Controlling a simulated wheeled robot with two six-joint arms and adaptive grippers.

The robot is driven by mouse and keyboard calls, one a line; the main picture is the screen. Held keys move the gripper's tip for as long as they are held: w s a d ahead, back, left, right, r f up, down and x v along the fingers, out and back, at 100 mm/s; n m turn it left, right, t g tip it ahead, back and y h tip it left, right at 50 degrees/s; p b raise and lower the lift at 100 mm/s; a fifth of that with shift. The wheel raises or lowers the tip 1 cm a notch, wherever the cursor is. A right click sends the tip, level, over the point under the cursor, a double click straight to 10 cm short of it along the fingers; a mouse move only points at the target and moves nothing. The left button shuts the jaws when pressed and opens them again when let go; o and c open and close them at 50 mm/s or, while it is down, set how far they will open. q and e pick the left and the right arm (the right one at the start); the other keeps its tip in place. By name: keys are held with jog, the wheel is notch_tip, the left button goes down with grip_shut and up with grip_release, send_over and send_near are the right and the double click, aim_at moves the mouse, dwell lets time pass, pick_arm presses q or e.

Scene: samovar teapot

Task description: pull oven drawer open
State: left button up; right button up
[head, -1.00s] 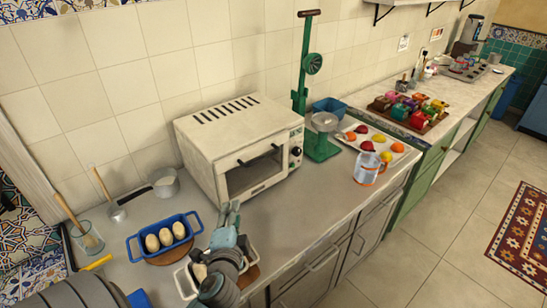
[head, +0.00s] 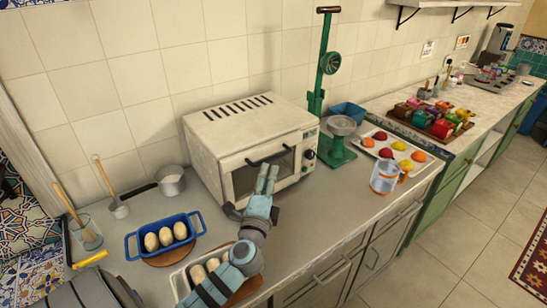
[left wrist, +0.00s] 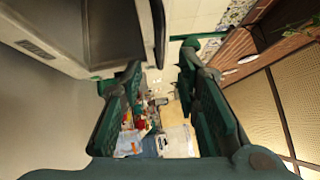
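The white toaster oven (head: 250,130) stands on the counter against the tiled wall. Its front, with a dark window (head: 247,180) and a dark handle (head: 270,156), looks shut. My left gripper (head: 268,173) is in front of the oven, its fingers pointing up just below the handle and covering part of the window. In the left wrist view the oven (left wrist: 75,30) is at upper left, with the dark handle (left wrist: 159,30) beside the fingers. The left gripper (left wrist: 158,75) is open there, with nothing between its fingers. My right gripper is not in view.
A blue dish (head: 165,238) with egg-shaped pieces and a white dish (head: 181,284) stand left of the oven. A saucepan (head: 170,181) is behind them. A green press (head: 333,150), a glass jug (head: 384,178) and a fruit tray (head: 420,168) stand to the right.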

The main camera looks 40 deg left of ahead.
aim_at(273, 158)
pick_arm(q)
jog(key=x, duration=0.7)
jog(key=shift+w+a, duration=0.2)
jog(key=shift+w, duration=0.15)
grip_shut()
